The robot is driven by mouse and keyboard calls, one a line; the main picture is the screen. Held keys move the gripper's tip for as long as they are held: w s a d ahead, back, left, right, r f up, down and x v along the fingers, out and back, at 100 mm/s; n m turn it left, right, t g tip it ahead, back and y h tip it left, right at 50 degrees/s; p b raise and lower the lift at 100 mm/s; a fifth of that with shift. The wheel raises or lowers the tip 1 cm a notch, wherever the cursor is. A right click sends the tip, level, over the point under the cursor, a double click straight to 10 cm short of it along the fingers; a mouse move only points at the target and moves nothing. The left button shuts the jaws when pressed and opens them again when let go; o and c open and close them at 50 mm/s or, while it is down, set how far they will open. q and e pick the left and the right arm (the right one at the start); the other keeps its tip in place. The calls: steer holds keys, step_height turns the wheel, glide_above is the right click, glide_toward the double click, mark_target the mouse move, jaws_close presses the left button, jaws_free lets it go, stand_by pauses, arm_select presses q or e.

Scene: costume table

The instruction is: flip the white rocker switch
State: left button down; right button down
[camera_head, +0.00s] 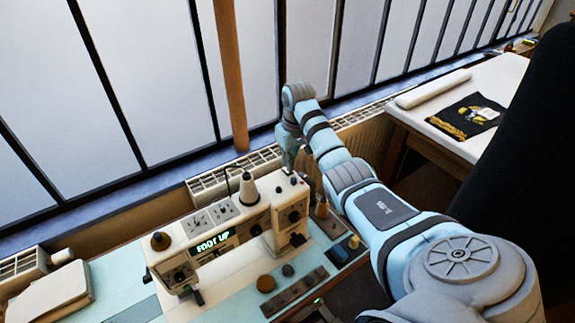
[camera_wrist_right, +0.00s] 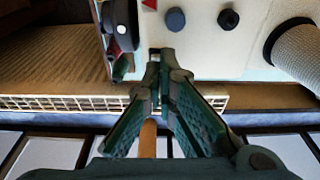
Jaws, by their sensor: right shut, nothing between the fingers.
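A cream sewing machine (camera_head: 255,222) stands on the table, with a lit green display reading "FOOT UP". My right gripper (camera_head: 290,160) is at the far right end of the machine, above its top edge. In the right wrist view my right gripper (camera_wrist_right: 160,54) is shut and empty, its fingertips at the edge of the cream casing (camera_wrist_right: 200,52). A black rounded part with a white patch (camera_wrist_right: 121,28) lies beside the fingertips. I cannot tell whether this is the white rocker switch. My left gripper is in neither view.
A radiator (camera_head: 205,187) and windows run behind. A brown knob (camera_head: 266,283) and dark strip lie in front. A white table (camera_head: 462,108) stands at the right.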

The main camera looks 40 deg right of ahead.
steer(key=shift+f, duration=0.7)
steer(key=shift+r, duration=0.5)
steer(key=shift+r+p, duration=0.35)
steer(key=shift+r, duration=2.7)
